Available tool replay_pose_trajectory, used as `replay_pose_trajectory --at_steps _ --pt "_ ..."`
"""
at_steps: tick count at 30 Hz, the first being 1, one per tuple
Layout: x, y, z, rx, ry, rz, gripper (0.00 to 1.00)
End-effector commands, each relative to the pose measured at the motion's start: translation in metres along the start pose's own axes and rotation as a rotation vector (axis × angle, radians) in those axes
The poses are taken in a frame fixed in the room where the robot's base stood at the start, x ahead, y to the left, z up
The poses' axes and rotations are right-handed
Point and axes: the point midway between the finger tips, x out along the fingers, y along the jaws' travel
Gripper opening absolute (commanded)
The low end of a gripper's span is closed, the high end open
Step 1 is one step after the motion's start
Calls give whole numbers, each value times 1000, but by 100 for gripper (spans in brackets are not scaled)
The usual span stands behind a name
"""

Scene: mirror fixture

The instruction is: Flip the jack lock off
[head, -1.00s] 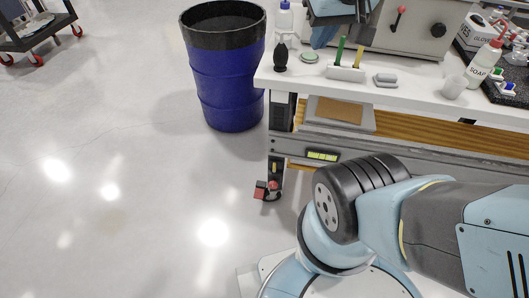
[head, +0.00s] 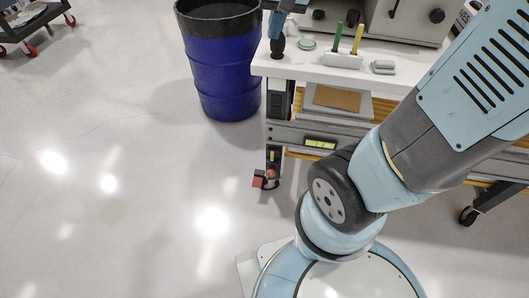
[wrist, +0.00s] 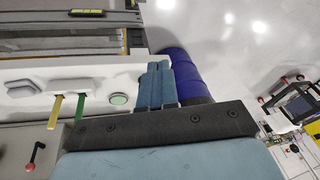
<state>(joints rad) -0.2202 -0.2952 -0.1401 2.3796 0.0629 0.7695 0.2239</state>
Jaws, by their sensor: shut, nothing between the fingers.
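A red piece (head: 265,179), possibly the jack lock, sits low at the foot of the workbench's near left leg. It is too small to tell its position. My gripper (wrist: 158,68) shows in the wrist view with its blue fingers shut together and empty, over the bench's end. In the head view my gripper (head: 276,28) is at the top edge, above the bench's left corner, well above the red piece. The red piece does not show clearly in the wrist view.
The white workbench top (head: 338,74) holds a green button (head: 307,44), a holder with green and yellow sticks (head: 343,60) and a grey block (head: 383,67). A blue barrel (head: 223,82) stands left of the bench.

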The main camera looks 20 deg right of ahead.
Motion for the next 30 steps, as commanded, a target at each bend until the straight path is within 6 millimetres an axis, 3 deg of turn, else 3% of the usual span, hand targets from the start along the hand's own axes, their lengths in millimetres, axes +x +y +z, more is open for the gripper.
replay_pose_trajectory --at_steps 15,30 --pt "96 -33 -36 125 -121 51 0" --pt "201 -59 -48 229 -190 162 0"
